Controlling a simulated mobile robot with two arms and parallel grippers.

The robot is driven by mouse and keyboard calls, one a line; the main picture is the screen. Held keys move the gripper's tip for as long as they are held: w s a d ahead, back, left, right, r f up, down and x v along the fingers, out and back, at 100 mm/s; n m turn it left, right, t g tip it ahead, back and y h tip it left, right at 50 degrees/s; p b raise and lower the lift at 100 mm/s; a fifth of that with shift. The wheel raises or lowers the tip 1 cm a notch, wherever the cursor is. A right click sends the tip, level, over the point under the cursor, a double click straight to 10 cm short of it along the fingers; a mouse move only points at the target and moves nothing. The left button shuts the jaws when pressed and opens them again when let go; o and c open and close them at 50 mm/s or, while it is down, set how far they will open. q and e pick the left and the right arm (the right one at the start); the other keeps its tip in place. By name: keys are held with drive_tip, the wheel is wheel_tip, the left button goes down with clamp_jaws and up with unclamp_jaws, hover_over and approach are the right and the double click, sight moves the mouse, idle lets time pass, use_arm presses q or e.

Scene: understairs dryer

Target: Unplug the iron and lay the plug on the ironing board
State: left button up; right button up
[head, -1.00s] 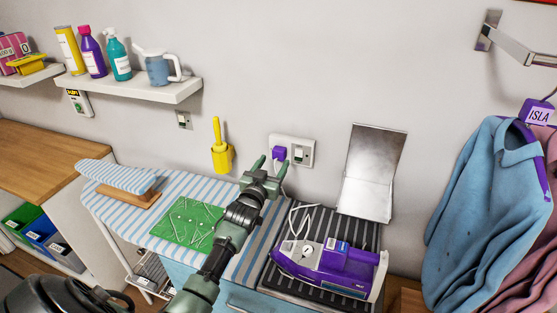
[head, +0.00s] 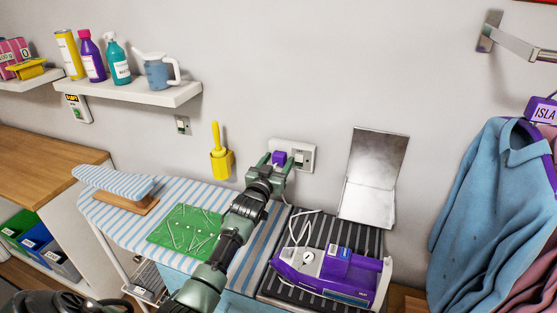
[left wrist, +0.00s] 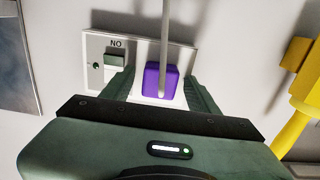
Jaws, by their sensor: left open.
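The purple plug (head: 279,157) sits in the white wall socket (head: 306,158) above the ironing board. My left gripper (head: 278,162) is open, with a finger on each side of the plug. The left wrist view shows the plug (left wrist: 161,80) between the two fingers, with its cord running up the picture in front of it. Whether the fingers touch it is hard to tell. The purple iron (head: 330,272) rests on a dark striped mat, with a white cord by it. The striped ironing board (head: 110,208) lies to the left. My right gripper is not in view.
A green mat (head: 186,232) with pale pins and a small sleeve board (head: 115,185) lie on the ironing board. A metal plate (head: 374,175) leans on the wall right of the socket. A yellow holder (head: 221,163) hangs left of it. Blue shirts hang at the right.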

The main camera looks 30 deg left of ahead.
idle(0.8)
use_arm(q)
clamp_jaws()
drive_tip(key=shift+p, duration=0.3)
drive_tip(key=shift+s+d+p, duration=0.1)
drive_tip(key=shift+s+p, duration=0.2)
drive_tip(key=shift+s+d+r+p, duration=0.1)
drive_tip(key=shift+s+p, duration=0.2)
drive_tip(key=shift+s, duration=0.15)
drive_tip(key=shift+p+v, duration=1.65)
drive_tip(key=shift+v, duration=0.55)
